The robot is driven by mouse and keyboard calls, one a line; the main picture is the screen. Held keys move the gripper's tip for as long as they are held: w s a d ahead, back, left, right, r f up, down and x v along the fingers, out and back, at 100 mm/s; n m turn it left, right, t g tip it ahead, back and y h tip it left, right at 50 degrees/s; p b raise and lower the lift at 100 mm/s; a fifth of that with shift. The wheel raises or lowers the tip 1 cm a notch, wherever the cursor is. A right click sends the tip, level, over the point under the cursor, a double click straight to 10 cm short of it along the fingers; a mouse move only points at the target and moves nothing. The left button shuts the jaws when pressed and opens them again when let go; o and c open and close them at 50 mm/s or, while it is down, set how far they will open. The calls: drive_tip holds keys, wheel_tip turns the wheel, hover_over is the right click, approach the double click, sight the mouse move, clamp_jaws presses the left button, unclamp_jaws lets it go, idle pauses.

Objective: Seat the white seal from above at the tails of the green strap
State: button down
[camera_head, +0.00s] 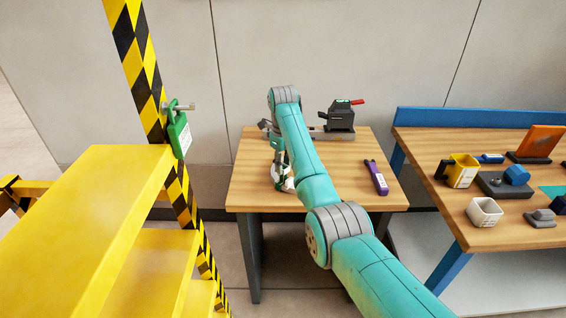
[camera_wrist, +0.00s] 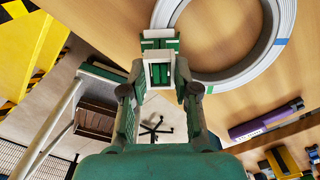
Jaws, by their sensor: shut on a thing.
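My gripper (camera_wrist: 160,72) is shut on the white seal (camera_wrist: 158,55), a small white frame between its green fingertips in the wrist view. The white-grey coil (camera_wrist: 235,78) lies to the right of the fingertips, its ring partly cut off at the top. A small green band (camera_wrist: 209,89), likely the green strap, shows on the coil's lower left; its tails cannot be made out. In the head view my gripper (camera_head: 280,170) points down over the wooden table; the coil (camera_head: 284,184) is mostly hidden by my arm, and the seal cannot be made out.
A purple tool (camera_head: 376,177) lies on the table's right side. A dark device with a red lever (camera_head: 341,115) stands at the back. A blue-edged bench (camera_head: 480,117) with cups and blocks is to the right; yellow steps (camera_head: 90,190) are to the left.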

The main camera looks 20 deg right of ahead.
drive_tip(key=shift+f, duration=0.55)
drive_tip(key=c, duration=0.8)
unclamp_jaws()
drive_tip(key=shift+r, duration=3.75)
